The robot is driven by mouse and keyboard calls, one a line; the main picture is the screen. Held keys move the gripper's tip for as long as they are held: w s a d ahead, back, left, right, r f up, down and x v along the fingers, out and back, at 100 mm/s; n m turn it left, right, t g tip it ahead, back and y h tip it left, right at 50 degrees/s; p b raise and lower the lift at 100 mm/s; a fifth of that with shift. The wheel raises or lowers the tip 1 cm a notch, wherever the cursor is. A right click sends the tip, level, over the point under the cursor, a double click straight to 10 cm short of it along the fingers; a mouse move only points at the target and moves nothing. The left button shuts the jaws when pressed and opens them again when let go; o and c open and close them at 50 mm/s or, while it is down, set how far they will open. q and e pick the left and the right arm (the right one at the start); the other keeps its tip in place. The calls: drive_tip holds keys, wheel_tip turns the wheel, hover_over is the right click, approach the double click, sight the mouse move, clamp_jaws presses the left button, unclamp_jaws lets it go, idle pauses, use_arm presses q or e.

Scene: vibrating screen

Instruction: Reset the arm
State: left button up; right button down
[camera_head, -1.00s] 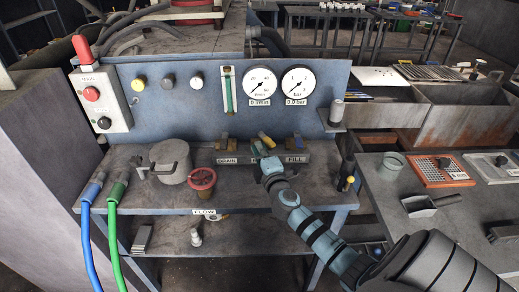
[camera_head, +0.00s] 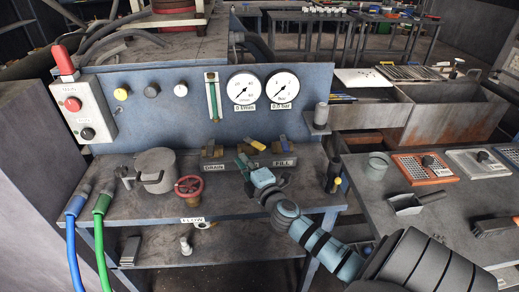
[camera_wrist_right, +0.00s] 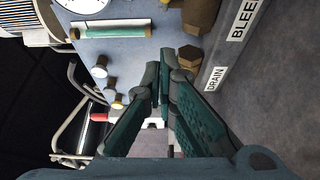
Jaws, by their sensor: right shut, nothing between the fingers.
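My right gripper (camera_head: 243,162) is in front of the valve block on the bench, between the DRAIN and FILL labels. In the right wrist view my right gripper (camera_wrist_right: 160,77) has its two dark green fingers drawn together at the tips, with nothing between them. The DRAIN label (camera_wrist_right: 214,79) and the BLEED label (camera_wrist_right: 243,20) show on the block's face beside the fingers. The yellow-handled middle valve (camera_head: 254,145) is just behind the gripper in the head view. Whether the fingers touch the block cannot be told. My left gripper is not in view.
A red handwheel (camera_head: 189,187) and a grey pot (camera_head: 156,171) stand left on the bench (camera_head: 240,207). The blue panel (camera_head: 140,122) with two gauges rises behind. A side table (camera_head: 376,197) at right holds a scoop and trays.

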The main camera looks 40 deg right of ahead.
drive_tip(key=d+b+v, duration=0.1)
drive_tip(key=v, duration=0.8)
drive_tip(key=shift+s, duration=0.3)
drive_tip(key=shift+f, duration=0.1)
